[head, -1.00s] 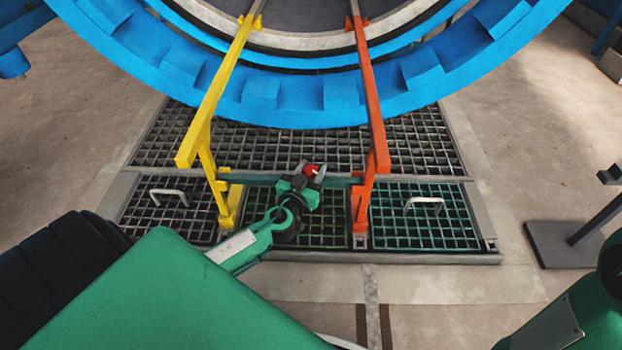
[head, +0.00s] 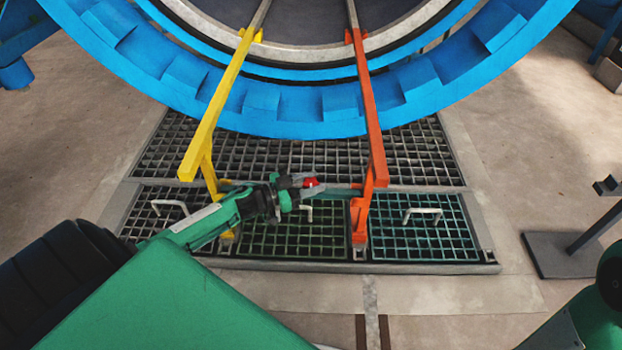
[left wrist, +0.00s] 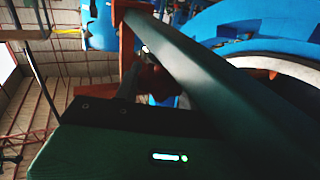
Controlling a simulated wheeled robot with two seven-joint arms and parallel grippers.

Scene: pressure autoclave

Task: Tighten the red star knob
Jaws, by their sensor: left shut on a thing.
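The small red star knob (head: 311,182) sits between the yellow rail (head: 215,105) and the orange rail (head: 371,115), by the green crossbar (head: 338,191). My left gripper (head: 307,181) comes at it from the left, its grey fingers shut on the knob's sides and partly hiding it. In the left wrist view, a dark green beam crosses close in front. A dark reddish shape behind it is too dim to name surely. My right gripper is out of view; only part of the right arm shows at the lower right.
The big blue ring (head: 310,104) of the autoclave curves above and behind the rails. Floor gratings (head: 420,225) with light handles lie below. A dark post on a grey base plate (head: 565,254) stands at the right.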

